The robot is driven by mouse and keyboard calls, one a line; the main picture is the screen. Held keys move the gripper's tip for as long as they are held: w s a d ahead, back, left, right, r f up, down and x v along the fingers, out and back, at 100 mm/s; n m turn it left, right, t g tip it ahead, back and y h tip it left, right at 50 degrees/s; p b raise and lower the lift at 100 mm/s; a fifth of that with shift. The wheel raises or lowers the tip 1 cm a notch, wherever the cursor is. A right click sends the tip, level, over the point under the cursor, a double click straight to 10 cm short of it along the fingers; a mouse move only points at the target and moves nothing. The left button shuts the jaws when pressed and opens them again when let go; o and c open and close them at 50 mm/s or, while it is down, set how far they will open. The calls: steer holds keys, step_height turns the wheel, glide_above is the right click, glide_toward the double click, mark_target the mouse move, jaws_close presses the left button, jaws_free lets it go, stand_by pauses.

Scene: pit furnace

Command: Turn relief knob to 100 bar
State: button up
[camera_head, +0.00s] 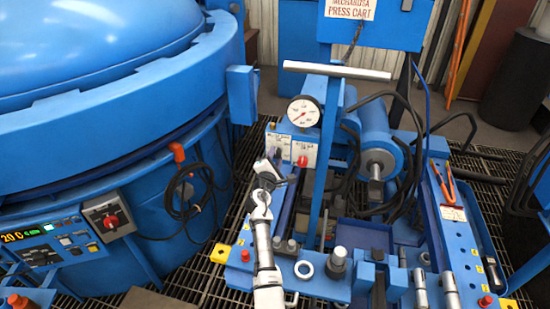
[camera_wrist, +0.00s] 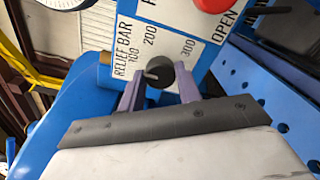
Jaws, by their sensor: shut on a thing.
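The relief knob (camera_wrist: 161,74) is a small dark round knob on a white panel (camera_wrist: 139,40) in the wrist view. The panel reads RELIEF BAR with 100, 200 and 300 around the knob. A light mark on the knob lies on its left side, roughly toward the 100 label; its exact setting is hard to read. My gripper (camera_wrist: 160,84) has one purple finger on each side of the knob and is shut on it. In the head view my gripper (camera_head: 273,162) is at the panel's left part (camera_head: 285,141), and I cannot make out the knob there.
A red knob (camera_head: 302,161) sits close by on the same panel, beside the word OPEN. A round gauge (camera_head: 304,112) stands above it. A blue post (camera_head: 325,160) and hoses stand to the right. The large blue furnace (camera_head: 100,110) fills the left.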

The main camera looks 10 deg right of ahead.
steer(key=shift+f, duration=0.1)
steer(key=o, duration=1)
steer(key=shift+c, duration=0.2)
steer(key=shift+s, duration=0.1)
steer(key=v, duration=1.3)
steer(key=shift+s+b, duration=0.3)
steer(key=shift+b, duration=0.1)
steer(key=shift+a, duration=0.1)
